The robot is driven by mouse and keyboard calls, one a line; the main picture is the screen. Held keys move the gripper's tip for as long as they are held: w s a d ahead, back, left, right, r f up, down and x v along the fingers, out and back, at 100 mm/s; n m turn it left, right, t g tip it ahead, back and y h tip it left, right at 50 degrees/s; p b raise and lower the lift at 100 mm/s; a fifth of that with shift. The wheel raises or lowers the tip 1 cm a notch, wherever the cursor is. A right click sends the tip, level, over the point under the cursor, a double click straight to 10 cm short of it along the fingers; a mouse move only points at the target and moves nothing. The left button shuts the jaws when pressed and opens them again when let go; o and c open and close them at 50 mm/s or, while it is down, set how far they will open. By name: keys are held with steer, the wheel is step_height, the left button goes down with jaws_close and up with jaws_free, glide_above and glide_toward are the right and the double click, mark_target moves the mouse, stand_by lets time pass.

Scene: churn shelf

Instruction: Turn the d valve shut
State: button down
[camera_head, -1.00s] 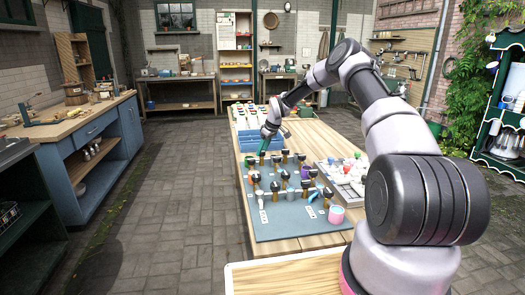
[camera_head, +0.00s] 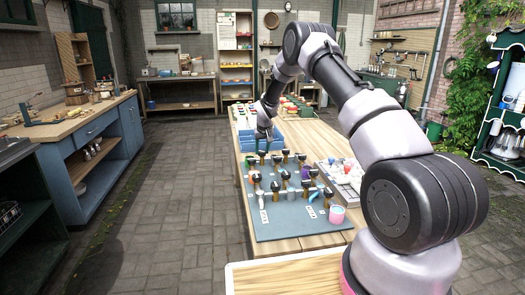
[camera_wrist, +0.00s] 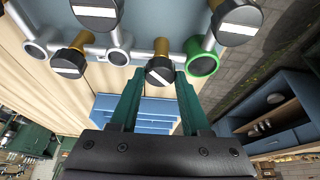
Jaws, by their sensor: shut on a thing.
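My gripper (camera_head: 263,146) is at the far left end of the grey-blue valve board (camera_head: 285,229), pointing down. In the wrist view its two green fingers (camera_wrist: 159,80) are on either side of a black knob with a white stripe (camera_wrist: 159,69) on a brass stem, and are shut on it. A green-ringed pipe end (camera_wrist: 203,63) is just right of this knob. Other black striped knobs (camera_wrist: 69,63) stand nearby. I cannot read any letter that tells which valve is d.
Several blue trays (camera_head: 268,140) stand just behind the board. A shallow tray of mixed parts (camera_head: 343,176) and a pink cup (camera_head: 336,214) are to the right. Several valves crowd the board. The paved floor left of the table is clear.

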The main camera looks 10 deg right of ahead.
steer(key=m+h, duration=0.1)
steer(key=m, duration=0.1)
steer(key=m+h, duration=0.1)
steer(key=m, duration=0.2)
steer(key=shift+a+m+g, duration=0.2)
steer(key=shift+m+g, duration=0.1)
steer(key=shift+m+g+h, duration=0.3)
steer(key=shift+m+h, duration=0.3)
steer(key=shift+m, duration=1.1)
steer(key=shift+f, duration=0.1)
steer(key=shift+c, duration=1.8)
jaws_free()
steer(key=v, duration=1.1)
steer(key=shift+w, duration=0.2)
